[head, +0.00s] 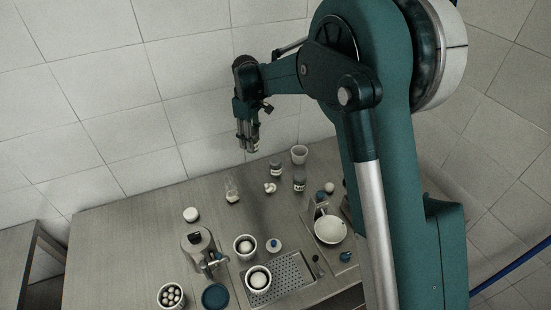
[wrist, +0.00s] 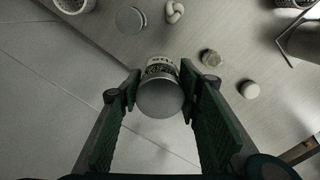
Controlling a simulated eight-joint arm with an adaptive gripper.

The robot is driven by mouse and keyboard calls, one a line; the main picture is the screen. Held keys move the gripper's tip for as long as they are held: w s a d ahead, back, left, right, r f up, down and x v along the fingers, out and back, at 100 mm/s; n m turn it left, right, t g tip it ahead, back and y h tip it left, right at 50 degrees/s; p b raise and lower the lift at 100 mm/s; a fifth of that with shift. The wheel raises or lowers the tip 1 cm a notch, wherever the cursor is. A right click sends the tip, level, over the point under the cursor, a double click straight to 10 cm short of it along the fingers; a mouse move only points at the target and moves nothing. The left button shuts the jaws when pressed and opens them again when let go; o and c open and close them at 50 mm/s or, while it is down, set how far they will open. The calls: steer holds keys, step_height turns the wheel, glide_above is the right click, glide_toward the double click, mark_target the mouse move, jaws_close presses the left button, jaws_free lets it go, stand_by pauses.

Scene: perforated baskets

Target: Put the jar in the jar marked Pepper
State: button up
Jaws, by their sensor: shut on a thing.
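My gripper (head: 249,146) is raised above the back of the table in the head view. In the wrist view its two fingers (wrist: 160,78) are shut on a jar (wrist: 160,98) with a round grey lid and a pale label with dark print. The label is too small to read. Two dark jars with pale labels stand on the table below, one farther left (head: 276,170) and one nearer (head: 299,182). Their labels are not legible, so I cannot tell which is marked Pepper. A grey round lid (wrist: 130,20) shows in the wrist view.
A white cup (head: 299,155) stands behind the jars. A white knot (head: 270,188) and a small glass container (head: 232,190) are near them. The back left tabletop is clear.

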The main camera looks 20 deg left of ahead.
step_height(320, 180, up, 3)
steer(key=m, duration=0.1)
glide_above(276, 159)
steer(key=shift+p, duration=0.45)
steer(key=shift+s, duration=0.1)
step_height(276, 159, down, 6)
steer(key=shift+f, duration=0.15)
steer(key=shift+f+p, duration=0.35)
steer(key=shift+f, duration=1.5)
steer(key=shift+f, duration=0.15)
steer(key=o, duration=1)
